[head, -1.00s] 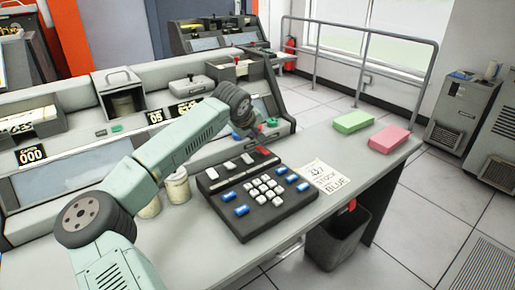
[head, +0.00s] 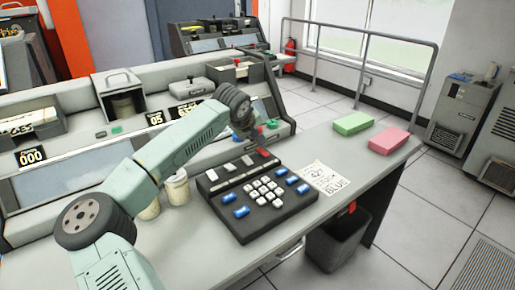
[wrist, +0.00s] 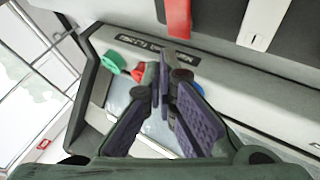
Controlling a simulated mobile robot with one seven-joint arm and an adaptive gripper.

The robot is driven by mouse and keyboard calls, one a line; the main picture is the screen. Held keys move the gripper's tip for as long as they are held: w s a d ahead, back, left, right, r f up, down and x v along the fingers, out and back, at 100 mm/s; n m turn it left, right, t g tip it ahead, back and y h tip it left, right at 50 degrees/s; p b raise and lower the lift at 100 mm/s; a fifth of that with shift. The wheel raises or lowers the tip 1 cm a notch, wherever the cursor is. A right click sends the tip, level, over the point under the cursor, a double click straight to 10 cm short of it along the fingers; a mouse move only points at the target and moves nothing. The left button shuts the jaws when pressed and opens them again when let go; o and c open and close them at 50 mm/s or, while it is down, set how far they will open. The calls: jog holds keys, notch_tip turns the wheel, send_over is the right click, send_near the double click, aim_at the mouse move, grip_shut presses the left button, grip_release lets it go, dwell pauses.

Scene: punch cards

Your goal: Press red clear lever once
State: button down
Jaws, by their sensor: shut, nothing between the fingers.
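The red clear lever (head: 262,153) is at the back right of the black keypad unit (head: 245,225) on the desk. Its red face (wrist: 178,18) shows at the top of the wrist view, beside a white key (wrist: 258,22). My gripper (head: 256,140) is low behind the lever in the head view and partly overlaps it. In the wrist view my gripper (wrist: 165,75) has its purple fingers together and empty. The red lever appears apart from the fingertips there; contact cannot be made out.
A paper sheet (head: 324,178) lies right of the keypad. Green (head: 352,123) and pink (head: 389,140) card stacks lie farther right. Jars (head: 177,187) stand left of the keypad. The console behind carries green, red (wrist: 138,73) and blue buttons close to my gripper.

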jog(key=shift+f, duration=0.1)
jog(key=shift+f+b, duration=0.35)
jog(key=shift+b, duration=0.1)
jog(key=shift+s+f+b, duration=0.15)
jog(key=shift+f+b, duration=0.3)
dwell(0.5)
